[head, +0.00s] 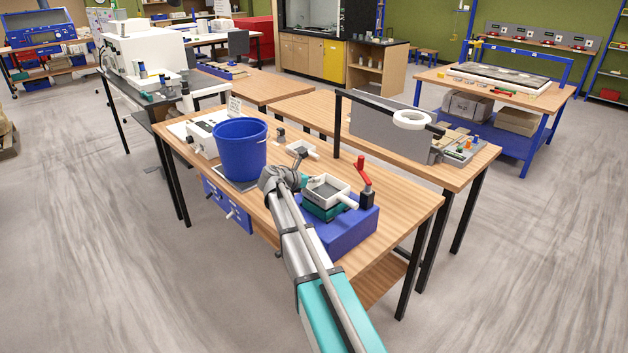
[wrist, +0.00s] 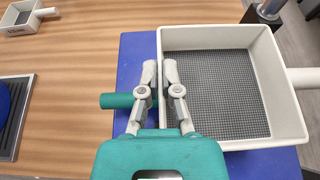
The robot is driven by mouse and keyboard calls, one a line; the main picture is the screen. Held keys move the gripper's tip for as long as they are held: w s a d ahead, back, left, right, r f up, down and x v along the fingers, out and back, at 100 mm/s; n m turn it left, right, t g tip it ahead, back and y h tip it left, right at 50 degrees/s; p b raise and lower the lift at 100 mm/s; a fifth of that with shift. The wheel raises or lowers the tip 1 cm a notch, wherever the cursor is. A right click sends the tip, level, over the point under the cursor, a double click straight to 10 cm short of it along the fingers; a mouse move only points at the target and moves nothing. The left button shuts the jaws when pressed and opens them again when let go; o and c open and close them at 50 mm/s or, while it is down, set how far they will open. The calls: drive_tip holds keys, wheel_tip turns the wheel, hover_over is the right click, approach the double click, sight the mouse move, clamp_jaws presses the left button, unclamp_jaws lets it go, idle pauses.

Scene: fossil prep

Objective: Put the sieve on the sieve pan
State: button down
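The sieve (wrist: 218,78) is a white square frame with grey mesh and a white handle pointing right in the wrist view. It also shows in the head view (head: 327,188), directly above the teal sieve pan (head: 324,212). In the wrist view only the pan's teal stub handle (wrist: 116,101) shows at left; the sieve hides the rest. My gripper (wrist: 161,70) has one finger on each side of the sieve's left wall and appears shut on it. The sieve looks level; I cannot tell whether it touches the pan.
The pan is above a blue block (head: 348,236) with a red-handled clamp post (head: 366,190) beside it. A blue bucket (head: 240,152) stands to the left. A smaller white sieve-like tray (head: 302,149) lies behind. Bare wooden tabletop (head: 405,200) is free at right.

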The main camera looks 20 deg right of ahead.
drive_tip(key=c, duration=0.7)
unclamp_jaws()
drive_tip(key=shift+p+v, duration=1.3)
drive_tip(key=shift+v, duration=1.75)
drive_tip(key=shift+s+a+r, duration=0.1)
drive_tip(key=shift+s+a, duration=0.05)
drive_tip(key=shift+a, duration=0.25)
